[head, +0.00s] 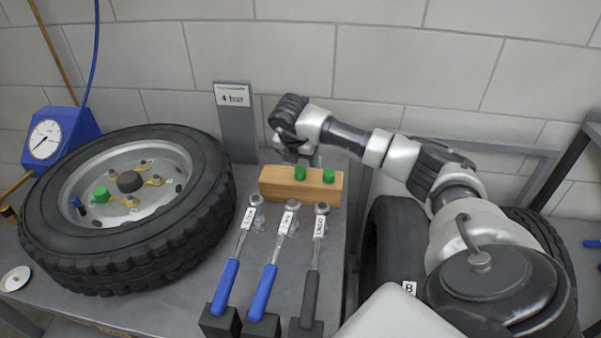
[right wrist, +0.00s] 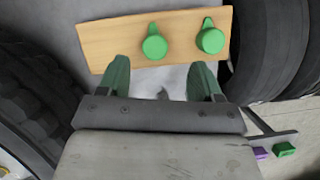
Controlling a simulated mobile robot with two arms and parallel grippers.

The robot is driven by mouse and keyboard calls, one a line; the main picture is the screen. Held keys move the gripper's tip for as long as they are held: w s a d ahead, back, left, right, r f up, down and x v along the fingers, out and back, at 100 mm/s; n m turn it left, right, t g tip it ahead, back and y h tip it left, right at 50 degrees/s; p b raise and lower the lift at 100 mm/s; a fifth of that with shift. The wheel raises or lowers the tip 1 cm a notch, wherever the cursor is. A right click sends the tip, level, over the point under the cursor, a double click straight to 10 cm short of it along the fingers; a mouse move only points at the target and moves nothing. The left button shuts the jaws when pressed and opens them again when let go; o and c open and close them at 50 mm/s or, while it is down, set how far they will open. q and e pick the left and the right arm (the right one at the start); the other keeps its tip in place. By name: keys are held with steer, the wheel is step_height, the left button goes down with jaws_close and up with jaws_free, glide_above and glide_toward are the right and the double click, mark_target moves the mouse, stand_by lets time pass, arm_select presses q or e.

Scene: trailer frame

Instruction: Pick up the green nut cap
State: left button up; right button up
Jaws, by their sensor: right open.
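Two green nut caps stand on a wooden block at the back of the bench: the left one (head: 299,173) and the right one (head: 328,175). In the right wrist view the two caps (right wrist: 155,45) (right wrist: 210,40) sit on the block (right wrist: 110,42), just beyond my fingers. My right gripper (right wrist: 160,78) is open and empty, with its green-tinted fingers apart; the nearer cap lies ahead of the gap between them. In the head view my right gripper (head: 302,157) is above and behind the block, its fingers partly hidden. My left gripper is not in view.
A "4 bar" sign (head: 233,98) and a blue gauge (head: 62,133) stand behind.

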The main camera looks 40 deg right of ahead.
mark_target(300, 170)
steer(key=x, duration=0.4)
steer(key=a+x, duration=0.1)
steer(key=shift+w+d+f, duration=0.2)
steer(key=shift+f, duration=0.3)
steer(key=shift+c, duration=0.5)
steer(key=shift+r, duration=0.1)
steer(key=c, duration=0.9)
